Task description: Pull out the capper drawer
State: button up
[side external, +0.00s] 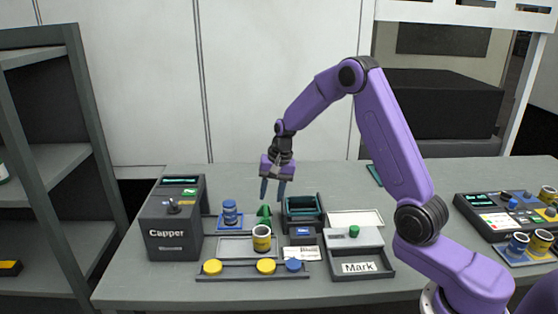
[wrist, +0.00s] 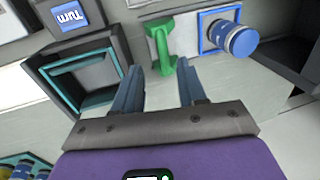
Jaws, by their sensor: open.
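The capper (side external: 173,225) is a dark grey box at the left of the table in the side external view. A small light handle or bar (side external: 171,248) shows low on its front under the "Capper" label. I cannot make out a separate drawer edge, and the front looks closed. My gripper (side external: 273,193) hangs above the middle of the table, to the right of the capper and apart from it, fingers down. In the wrist view my gripper (wrist: 160,69) has its fingers spread with nothing between them.
A yellow can (side external: 262,238) is on a tray. A rail with yellow and blue caps (side external: 266,266) lies in front. A teal-rimmed bin (side external: 304,209) and "Mark" box (side external: 359,266) stand rightward.

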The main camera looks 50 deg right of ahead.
notch_tip(320, 180, up, 13)
jog(key=s+d, duration=0.1)
jog(key=s, duration=0.1)
jog(key=shift+d+f, duration=0.2)
jog(key=shift+d, duration=0.2)
jog(key=s+a+n+g, duration=0.1)
jog(key=s+a+n, duration=0.9)
jog(key=s+a, duration=0.4)
jog(key=s+d+f+n, duration=0.1)
jog(key=s+n, duration=0.4)
jog(key=s, duration=0.6)
jog(key=s+f+n+h, duration=0.1)
jog(key=s+f+n, duration=0.2)
jog(key=s+n, duration=0.3)
jog(key=s, duration=0.5)
jog(key=shift+d+n, duration=0.3)
jog(key=shift+d, duration=0.05)
